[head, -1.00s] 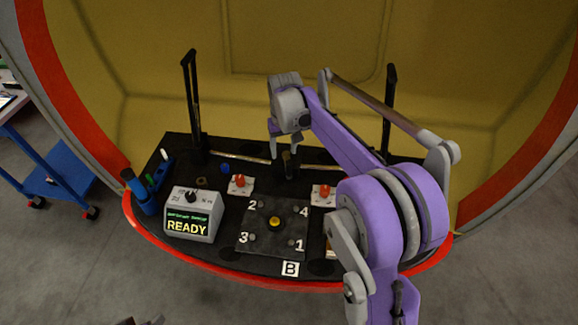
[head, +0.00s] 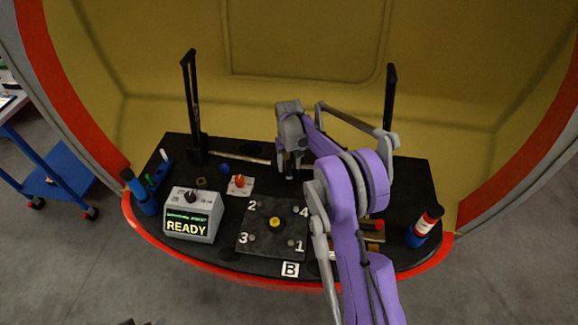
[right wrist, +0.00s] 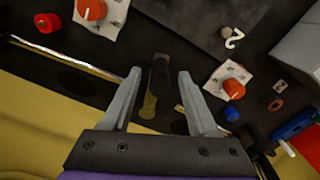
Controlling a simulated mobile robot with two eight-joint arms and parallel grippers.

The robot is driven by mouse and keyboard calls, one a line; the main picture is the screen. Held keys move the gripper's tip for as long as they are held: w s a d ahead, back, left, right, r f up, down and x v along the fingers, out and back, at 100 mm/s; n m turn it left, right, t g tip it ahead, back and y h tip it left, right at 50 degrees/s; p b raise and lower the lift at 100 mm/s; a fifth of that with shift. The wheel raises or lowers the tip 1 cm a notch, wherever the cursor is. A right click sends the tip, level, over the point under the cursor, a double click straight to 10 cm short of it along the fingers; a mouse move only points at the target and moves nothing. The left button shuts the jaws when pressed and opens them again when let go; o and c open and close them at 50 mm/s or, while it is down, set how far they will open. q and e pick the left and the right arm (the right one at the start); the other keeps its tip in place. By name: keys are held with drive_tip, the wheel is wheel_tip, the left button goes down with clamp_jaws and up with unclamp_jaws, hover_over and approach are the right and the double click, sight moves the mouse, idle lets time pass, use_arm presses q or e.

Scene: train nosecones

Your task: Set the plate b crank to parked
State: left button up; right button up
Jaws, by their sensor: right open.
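Plate B (head: 258,234) is a dark square plate with a yellow centre knob (head: 275,223), numbers 1 to 4 at its corners and a white B label (head: 290,269) in front. My right gripper (head: 289,172) is behind the plate, near the bar at the back of the black deck. In the right wrist view my right gripper (right wrist: 159,78) is open, with a dark upright piece (right wrist: 160,70) between or just beyond its fingertips. I cannot tell whether this piece is the crank, or whether the fingers touch it. My left gripper is not in view.
A red knob on a white card (head: 240,183) stands left of the gripper; a second red knob (right wrist: 91,8) shows in the right wrist view. A grey box reading READY (head: 192,216), blue holders at left and a red-and-blue bottle (head: 425,226) at right stand on the deck.

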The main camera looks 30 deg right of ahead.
drive_tip(key=shift+f, duration=0.6)
clamp_jaws()
idle(1.1)
